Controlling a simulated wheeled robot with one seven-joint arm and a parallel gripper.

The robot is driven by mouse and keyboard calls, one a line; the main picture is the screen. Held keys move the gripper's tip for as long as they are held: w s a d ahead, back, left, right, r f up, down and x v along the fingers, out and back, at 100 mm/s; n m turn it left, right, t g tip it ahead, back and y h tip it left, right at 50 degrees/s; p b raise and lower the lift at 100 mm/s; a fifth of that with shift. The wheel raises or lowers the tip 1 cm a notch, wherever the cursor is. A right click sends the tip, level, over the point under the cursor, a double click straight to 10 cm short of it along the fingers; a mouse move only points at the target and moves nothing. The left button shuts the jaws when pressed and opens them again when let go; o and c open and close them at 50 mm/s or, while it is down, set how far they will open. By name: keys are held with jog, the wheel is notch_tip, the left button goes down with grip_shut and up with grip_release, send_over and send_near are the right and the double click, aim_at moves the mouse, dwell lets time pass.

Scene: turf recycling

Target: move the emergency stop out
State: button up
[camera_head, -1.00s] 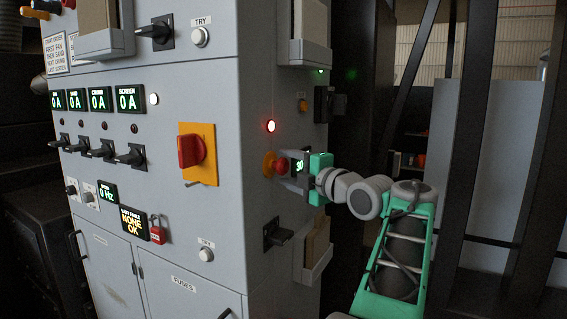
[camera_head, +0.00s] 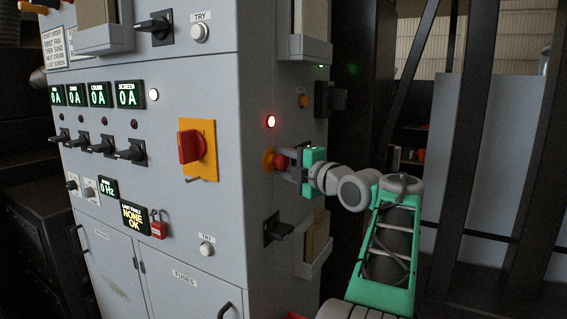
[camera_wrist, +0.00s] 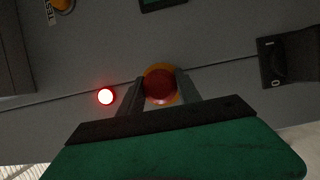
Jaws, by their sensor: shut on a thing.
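The emergency stop (camera_head: 281,162) is a red mushroom button on a yellow base, on the right side face of the grey cabinet (camera_head: 290,215). My gripper (camera_head: 286,161) reaches it from the right. In the wrist view the red button (camera_wrist: 160,86) sits between the two dark fingers of my gripper (camera_wrist: 162,88), with the yellow base showing behind it. The fingers are shut on the button from both sides. Whether the button is pressed in or out cannot be told.
A lit red lamp (camera_head: 271,121) is just above the button. A black rotary switch (camera_head: 277,229) and a document pocket (camera_head: 315,250) are below. A red-on-yellow main switch (camera_head: 194,149) is on the front face. A dark post stands behind my arm.

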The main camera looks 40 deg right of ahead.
grip_shut()
